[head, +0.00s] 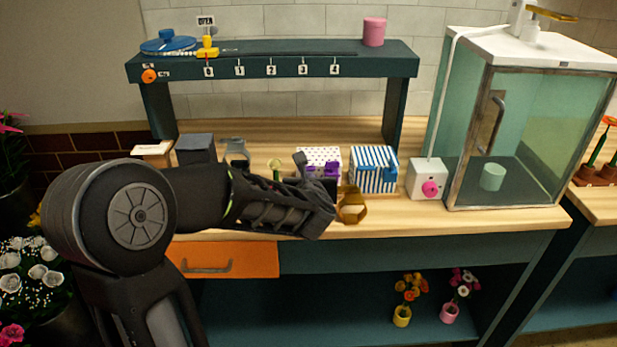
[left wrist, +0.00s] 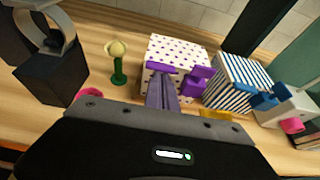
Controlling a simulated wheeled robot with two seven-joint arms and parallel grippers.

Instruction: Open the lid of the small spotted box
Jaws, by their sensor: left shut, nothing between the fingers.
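The small spotted box (head: 320,154), white with purple dots, stands on the wooden counter. Its lid looks closed. It has purple fittings on the near side (head: 331,169), which also show in the left wrist view (left wrist: 197,80). The spotted top and side show in the left wrist view (left wrist: 178,52). My left gripper (head: 324,188) is shut and empty, just in front of the box, covering its lower front in the head view. In the left wrist view its fingers (left wrist: 163,90) reach toward the purple fittings; I cannot tell whether they touch. My right gripper is not in view.
A blue striped box (head: 373,170) stands close right of the spotted box, then a white box with a pink knob (head: 427,180). A yellow bud on a green stem (left wrist: 117,60) and a dark block (head: 195,149) stand left. A brown ring (head: 352,207) lies near the counter's front edge.

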